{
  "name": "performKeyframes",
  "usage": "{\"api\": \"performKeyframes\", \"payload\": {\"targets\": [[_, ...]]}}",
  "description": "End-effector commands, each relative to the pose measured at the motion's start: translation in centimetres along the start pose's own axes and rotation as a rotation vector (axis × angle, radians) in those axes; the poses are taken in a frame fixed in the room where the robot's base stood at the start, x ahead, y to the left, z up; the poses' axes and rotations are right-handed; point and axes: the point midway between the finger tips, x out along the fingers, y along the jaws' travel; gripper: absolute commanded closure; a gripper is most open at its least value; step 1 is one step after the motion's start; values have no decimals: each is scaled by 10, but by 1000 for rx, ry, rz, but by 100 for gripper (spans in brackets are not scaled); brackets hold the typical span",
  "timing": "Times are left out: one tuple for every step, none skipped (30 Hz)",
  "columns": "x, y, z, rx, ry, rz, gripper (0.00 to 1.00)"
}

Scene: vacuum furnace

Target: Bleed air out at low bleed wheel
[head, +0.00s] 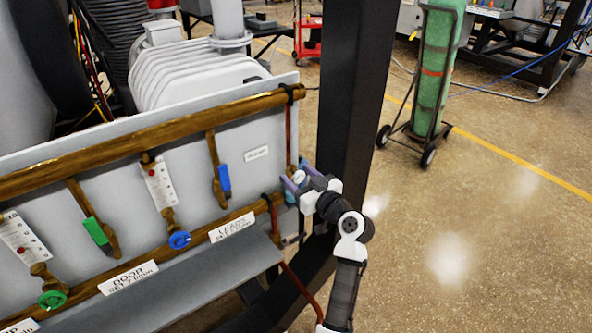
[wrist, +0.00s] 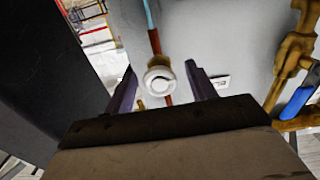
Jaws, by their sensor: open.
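A small white round wheel (wrist: 160,81) sits on a thin reddish vertical pipe in the wrist view, with a dark curved mark on its face. In the head view the wheel (head: 299,177) is small and partly hidden by my gripper, at the right end of the grey panel. My gripper (wrist: 161,70) is open, with one purple finger on each side of the wheel and a gap to each. In the head view my gripper (head: 296,175) reaches the panel from the right. I cannot tell whether it touches the wheel.
A dark upright post (head: 352,90) stands close behind my arm. Brass pipes (head: 150,142) run along the panel with a blue wheel (head: 180,240), a green wheel (head: 53,299) and a blue-handled valve (head: 224,178). A green cylinder (head: 437,65) on a cart stands at right; the floor before it is clear.

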Motion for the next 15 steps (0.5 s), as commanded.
{"api": "performKeyframes", "payload": {"targets": [[6,0,-1,1,-1,-1,44],[8,0,-1,1,-1,-1,44],[10,0,0,1,-1,-1,44],[12,0,0,1,-1,-1,44],[13,0,0,1,-1,0,44],[14,0,0,1,0,0,44],[15,0,0,1,0,0,44],[15,0,0,0,0,0,44],[15,0,0,0,0,0,44],[15,0,1,0,0,0,44],[15,0,1,0,0,1,44],[15,0,1,0,0,0,44],[15,0,1,0,0,0,44],[15,0,1,0,0,0,44],[15,0,1,0,0,0,49]]}}
